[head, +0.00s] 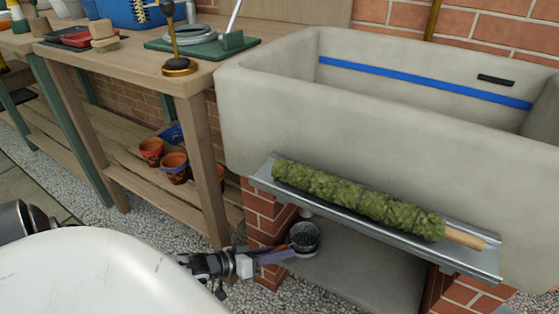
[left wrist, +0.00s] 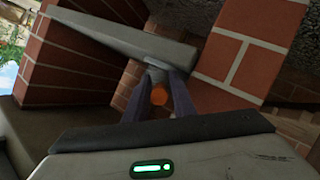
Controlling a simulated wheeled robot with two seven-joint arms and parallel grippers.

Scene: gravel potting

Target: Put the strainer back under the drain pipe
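The strainer (head: 303,238) is a dark round bowl with a pale rim and an orange handle, low under the sink beside a brick pillar. My left gripper (head: 283,254) reaches in from the left, its purple fingers along the handle. In the left wrist view the handle's round orange end (left wrist: 159,95) sits between the two fingers, which appear closed on it. A pale, short piece (head: 305,214) just above the bowl may be the drain pipe; I cannot tell if they touch. My right gripper is not in view.
The stone sink (head: 370,115) is above, with a metal tray (head: 380,225) on its front carrying a mossy pole (head: 350,198). Brick pillars (head: 268,212) flank a grey slab (head: 350,270). A wooden bench (head: 150,70) with terracotta pots (head: 174,168) beneath stands at the left.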

